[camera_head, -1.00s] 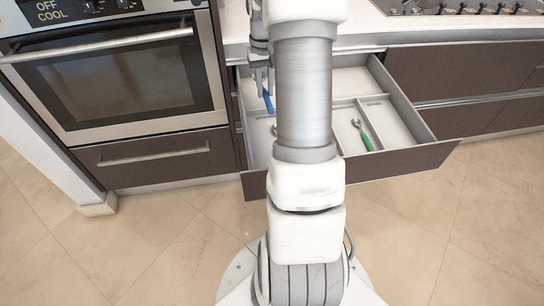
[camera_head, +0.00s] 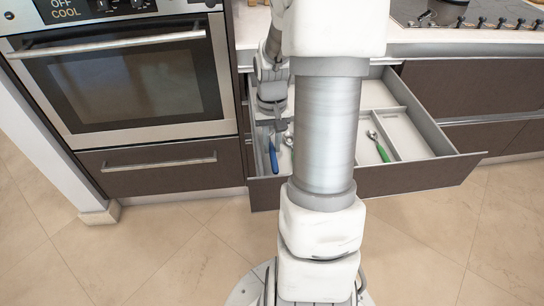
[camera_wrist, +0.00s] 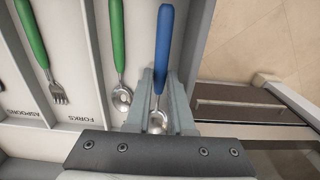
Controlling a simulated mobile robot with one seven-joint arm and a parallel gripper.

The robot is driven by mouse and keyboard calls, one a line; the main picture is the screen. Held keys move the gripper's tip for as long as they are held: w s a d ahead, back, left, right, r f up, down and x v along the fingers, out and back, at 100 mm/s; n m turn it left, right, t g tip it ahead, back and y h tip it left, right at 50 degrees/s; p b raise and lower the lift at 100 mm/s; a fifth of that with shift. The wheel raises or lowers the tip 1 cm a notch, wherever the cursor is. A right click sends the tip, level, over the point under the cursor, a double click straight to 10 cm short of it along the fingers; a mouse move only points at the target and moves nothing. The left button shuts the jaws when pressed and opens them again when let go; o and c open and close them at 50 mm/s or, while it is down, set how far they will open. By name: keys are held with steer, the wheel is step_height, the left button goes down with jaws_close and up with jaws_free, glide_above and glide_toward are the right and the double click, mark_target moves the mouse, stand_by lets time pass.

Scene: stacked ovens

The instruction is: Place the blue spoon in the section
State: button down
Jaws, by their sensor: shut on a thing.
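My gripper (camera_head: 275,112) is shut on the blue spoon (camera_head: 273,158) in the left part of the open drawer (camera_head: 418,178). In the wrist view, the fingers (camera_wrist: 160,98) are around the spoon near its bowl, and the blue handle (camera_wrist: 163,45) points to the picture's top. The spoon is beside the drawer's side wall; whether it touches the floor I cannot tell. A green-handled spoon (camera_wrist: 119,45) lies in the section below it, beside the blue one. My arm hides the middle of the drawer in the head view.
Printed labels, one reading "FORKS" (camera_wrist: 85,106), mark the sections. The oven (camera_head: 125,80) stands left of the drawer, with a counter (camera_head: 420,40) behind it.

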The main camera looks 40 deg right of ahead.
mark_target(272, 148)
steer(key=shift+f+b, duration=0.8)
steer(key=shift+f, duration=1.15)
steer(key=shift+f, duration=0.2)
steer(key=c, duration=1.1)
jaws_free()
steer(key=shift+o, duration=0.2)
steer(key=shift+r, duration=0.1)
step_height(272, 148, up, 12)
steer(key=p, duration=0.4)
steer(key=shift+r, duration=0.1)
steer(key=shift+a, duration=0.1)
